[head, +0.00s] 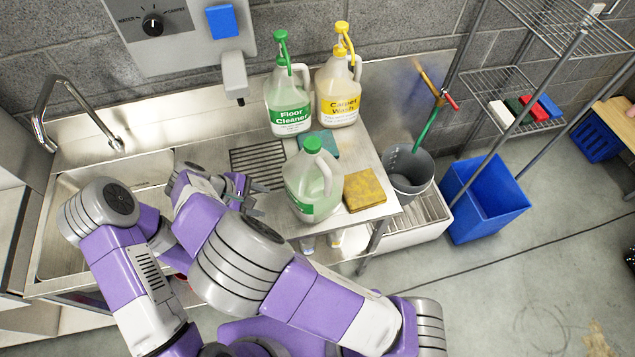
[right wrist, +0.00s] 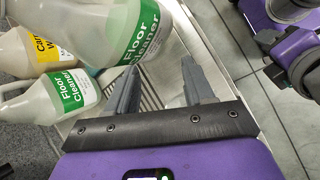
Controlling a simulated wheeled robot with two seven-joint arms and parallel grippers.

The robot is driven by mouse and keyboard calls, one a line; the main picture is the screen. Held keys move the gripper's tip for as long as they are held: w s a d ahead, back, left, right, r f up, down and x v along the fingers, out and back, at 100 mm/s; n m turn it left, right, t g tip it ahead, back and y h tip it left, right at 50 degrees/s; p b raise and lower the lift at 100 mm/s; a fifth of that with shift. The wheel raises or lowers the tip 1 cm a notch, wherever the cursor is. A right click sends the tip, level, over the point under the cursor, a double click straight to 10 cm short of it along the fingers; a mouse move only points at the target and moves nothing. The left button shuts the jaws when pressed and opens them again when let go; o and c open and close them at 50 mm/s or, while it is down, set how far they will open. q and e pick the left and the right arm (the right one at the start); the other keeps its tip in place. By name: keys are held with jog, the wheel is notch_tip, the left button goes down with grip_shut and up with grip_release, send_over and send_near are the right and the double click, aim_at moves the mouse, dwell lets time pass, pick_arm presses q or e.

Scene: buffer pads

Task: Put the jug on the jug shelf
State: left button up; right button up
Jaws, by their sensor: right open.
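A translucent jug (head: 313,190) with a green cap and green label stands upright on the steel counter, right of my right gripper (head: 250,197). In the right wrist view the jug (right wrist: 105,28) reads "Floor Cleaner" and lies just beyond the open, empty fingers (right wrist: 160,88); I cannot tell whether they touch it. A wire rack stands at the right, with an upper shelf (head: 565,22) and a lower shelf (head: 487,84); no marking shows which is the jug shelf. My left gripper is hidden behind my arms.
Pump jugs of floor cleaner (head: 290,98) and carpet wash (head: 338,92) stand at the counter's back. A yellow pad (head: 364,190) and a teal pad (head: 325,143) lie near the jug. A grey bucket (head: 410,170) and blue bin (head: 485,198) stand right. Coloured blocks (head: 540,108) occupy the lower shelf.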

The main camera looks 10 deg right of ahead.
aim_at(325, 190)
jog(key=s+d+f+n+t+h+b, duration=0.2)
jog(key=s+d+n+h, duration=0.2)
jog(key=d+n+h, duration=0.55)
jog(key=w+d+n+t, duration=0.1)
jog(key=d+t, duration=0.1)
jog(key=d, duration=0.1)
jog(key=w+d+t, duration=0.2)
jog(key=d, duration=0.1)
jog(key=w+d+n+t+y, duration=0.1)
jog(key=w+d+t, duration=0.1)
jog(key=d, duration=0.1)
jog(key=shift+f+n, duration=0.15)
jog(key=shift+n, duration=0.2)
jog(key=shift+c, duration=0.4)
grip_shut()
